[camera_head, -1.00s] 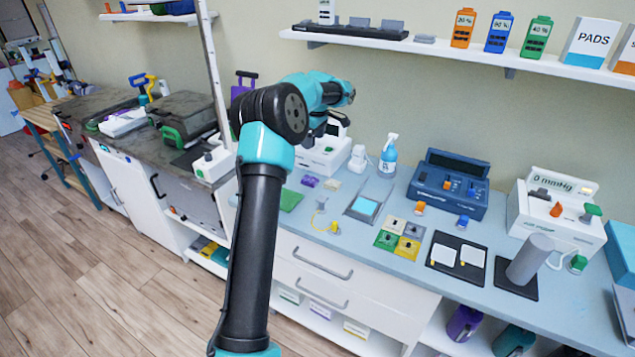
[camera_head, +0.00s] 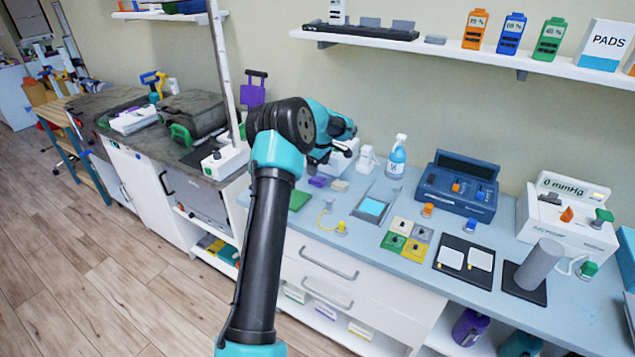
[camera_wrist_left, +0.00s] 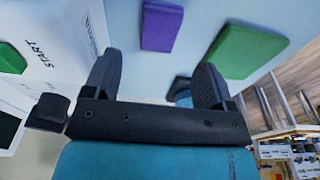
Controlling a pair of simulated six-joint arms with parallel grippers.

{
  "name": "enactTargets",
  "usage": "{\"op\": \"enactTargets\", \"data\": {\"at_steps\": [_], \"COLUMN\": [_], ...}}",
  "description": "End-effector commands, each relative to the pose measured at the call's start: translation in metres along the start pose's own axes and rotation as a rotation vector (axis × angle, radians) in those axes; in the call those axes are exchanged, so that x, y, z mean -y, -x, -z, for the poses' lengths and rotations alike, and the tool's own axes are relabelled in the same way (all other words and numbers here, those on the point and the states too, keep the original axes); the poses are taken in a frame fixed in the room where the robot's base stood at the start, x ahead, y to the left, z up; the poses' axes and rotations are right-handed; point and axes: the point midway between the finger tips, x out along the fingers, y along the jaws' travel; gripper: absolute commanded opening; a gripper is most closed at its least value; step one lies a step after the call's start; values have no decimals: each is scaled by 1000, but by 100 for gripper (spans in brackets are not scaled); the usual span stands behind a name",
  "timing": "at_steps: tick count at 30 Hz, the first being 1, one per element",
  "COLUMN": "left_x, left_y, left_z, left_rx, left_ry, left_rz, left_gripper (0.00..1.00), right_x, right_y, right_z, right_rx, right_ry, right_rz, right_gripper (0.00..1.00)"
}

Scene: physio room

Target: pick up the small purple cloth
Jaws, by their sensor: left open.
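The small purple cloth (camera_head: 318,182) lies flat on the blue-grey counter, left of a beige cloth. In the left wrist view the purple cloth (camera_wrist_left: 162,26) is beyond the fingertips, near the top middle, and nothing touches it. My left gripper (camera_head: 318,159) is open and empty, above the back part of the counter by the white device. In the left wrist view the two dark fingers of the left gripper (camera_wrist_left: 157,78) stand apart with bare counter between them. My right gripper is not in view.
A green cloth (camera_head: 299,200) lies in front of the purple one. A white device (camera_head: 342,160) with a START label stands close to the gripper. A spray bottle (camera_head: 396,158), a tray with a cyan pad (camera_head: 373,208) and a blue console (camera_head: 458,187) stand to the right.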

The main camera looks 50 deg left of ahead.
Motion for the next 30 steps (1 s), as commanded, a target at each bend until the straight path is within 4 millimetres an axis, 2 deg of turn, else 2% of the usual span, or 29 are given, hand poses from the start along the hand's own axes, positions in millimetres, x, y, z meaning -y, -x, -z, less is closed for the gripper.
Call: {"op": "enactTargets", "data": {"at_steps": [14, 24, 30], "left_x": [0, -1, -1], "left_y": [-9, -50, -57], "left_z": [0, -4, -5], "left_rx": [0, 1, 0], "left_ry": [1, 1, 0], "left_rz": [1, 1, -1], "left_gripper": [78, 78, 78], "right_x": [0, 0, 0], "right_y": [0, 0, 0], "right_z": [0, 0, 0], "right_rx": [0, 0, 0], "right_ry": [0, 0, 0], "right_rz": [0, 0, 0], "right_gripper": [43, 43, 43]}}
